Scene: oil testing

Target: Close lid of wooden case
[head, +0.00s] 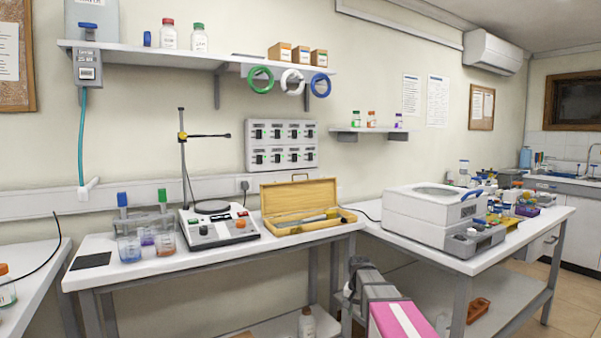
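The wooden case (267,220) stands on the white table in the head view, right of the tabletop instrument. Its lid (298,194) is open and stands up at the back, leaning against or near the wall. A long thin tool with a yellowish part (318,217) lies in the case. Part of my arm shows low in the picture, in front of the tables. A dark part at its far end may be my gripper (358,264), below and right of the case and apart from it. I cannot make out its fingers.
An instrument with a stand (217,228) is close to the case's left. A rack with beakers (145,238) stands farther left. A large white machine (432,219) is on the right table. A shelf (200,56) with hanging tape rolls is above.

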